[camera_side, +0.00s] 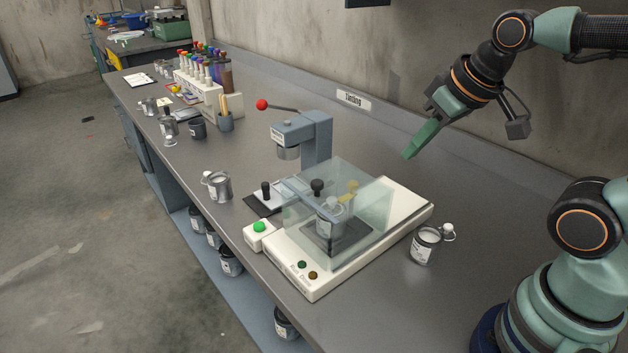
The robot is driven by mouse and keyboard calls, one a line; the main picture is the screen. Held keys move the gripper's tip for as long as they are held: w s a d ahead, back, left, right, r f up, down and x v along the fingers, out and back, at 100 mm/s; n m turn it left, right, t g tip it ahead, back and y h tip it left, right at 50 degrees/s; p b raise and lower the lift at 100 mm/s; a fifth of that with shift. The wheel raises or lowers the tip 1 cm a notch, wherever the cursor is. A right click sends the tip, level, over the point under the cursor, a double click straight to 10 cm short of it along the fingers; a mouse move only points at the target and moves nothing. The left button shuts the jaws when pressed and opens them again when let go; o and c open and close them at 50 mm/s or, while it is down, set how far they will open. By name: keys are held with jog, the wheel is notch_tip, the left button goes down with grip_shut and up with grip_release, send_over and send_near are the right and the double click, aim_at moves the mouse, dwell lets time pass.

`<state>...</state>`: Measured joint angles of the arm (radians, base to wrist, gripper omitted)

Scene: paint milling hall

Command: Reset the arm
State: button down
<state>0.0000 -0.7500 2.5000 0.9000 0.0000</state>
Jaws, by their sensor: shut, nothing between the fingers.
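My gripper (411,152) is at the upper right, raised above the bench and pointing down to the left. Its green fingers are shut with nothing held. It is apart from everything on the bench, above and behind the white machine (408,214). My arm reaches in from the right edge, with its base at the lower right.
The white machine has a clear cover (355,225) over a can. A grey press (318,138) with a red-knobbed lever (262,104) stands behind it. Cans stand at its right (425,245) and left (218,186). A bottle rack (207,95) stands farther back. Bare bench lies beneath my gripper.

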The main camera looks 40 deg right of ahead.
jog(key=shift+w, duration=0.1)
dwell(0.7)
jog(key=m+g, duration=0.5)
jog(key=m, duration=1.3)
send_over(260, 225)
notch_tip(260, 225, down, 6)
jog(key=shift+s+r, duration=0.1)
jog(key=shift+s, duration=0.35)
jog(key=f, duration=1.4)
jog(key=shift+w, duration=0.35)
